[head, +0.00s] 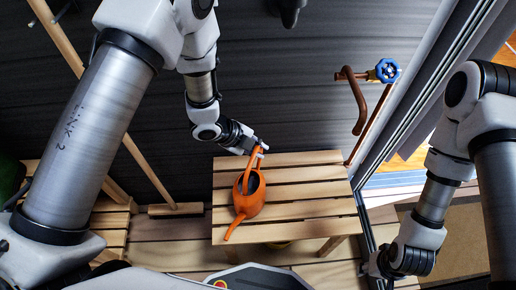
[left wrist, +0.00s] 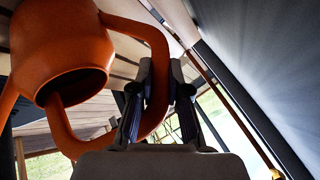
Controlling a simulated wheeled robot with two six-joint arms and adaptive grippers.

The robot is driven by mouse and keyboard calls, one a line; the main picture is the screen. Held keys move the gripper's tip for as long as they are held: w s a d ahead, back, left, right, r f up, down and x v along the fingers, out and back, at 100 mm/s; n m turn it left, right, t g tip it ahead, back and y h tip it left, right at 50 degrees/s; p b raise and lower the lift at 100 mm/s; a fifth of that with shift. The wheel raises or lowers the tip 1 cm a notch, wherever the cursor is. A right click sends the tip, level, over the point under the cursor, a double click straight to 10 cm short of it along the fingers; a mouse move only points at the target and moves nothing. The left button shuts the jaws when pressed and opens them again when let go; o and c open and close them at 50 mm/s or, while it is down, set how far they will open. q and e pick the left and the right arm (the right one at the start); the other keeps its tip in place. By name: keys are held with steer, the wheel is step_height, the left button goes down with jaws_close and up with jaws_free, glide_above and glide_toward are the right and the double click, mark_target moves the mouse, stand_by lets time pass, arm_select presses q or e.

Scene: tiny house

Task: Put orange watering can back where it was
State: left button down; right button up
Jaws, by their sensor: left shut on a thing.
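The orange watering can (head: 249,197) is over the slatted wooden table (head: 318,208) in the head view, with its spout pointing toward the front. I cannot tell whether its base touches the slats. My left gripper (head: 260,150) reaches in from the left and is shut on the can's handle at the back. In the left wrist view the can (left wrist: 60,45) fills the upper left, and the handle passes between the fingers of my left gripper (left wrist: 158,95). My right arm is at the right edge of the head view; its gripper's fingers are not clearly visible.
A copper pipe with a blue valve wheel (head: 387,70) stands behind the table's right side. A dark wall is at the back. A glass door frame (head: 372,185) runs along the right. The right half of the tabletop is clear.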

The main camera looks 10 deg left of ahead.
arm_select(q)
steer(key=shift+r, duration=0.1)
steer(key=c, duration=1.2)
jaws_free()
steer(key=shift+f, duration=0.2)
steer(key=shift+o, duration=0.2)
steer(key=shift+s, duration=0.1)
steer(key=shift+r, duration=0.1)
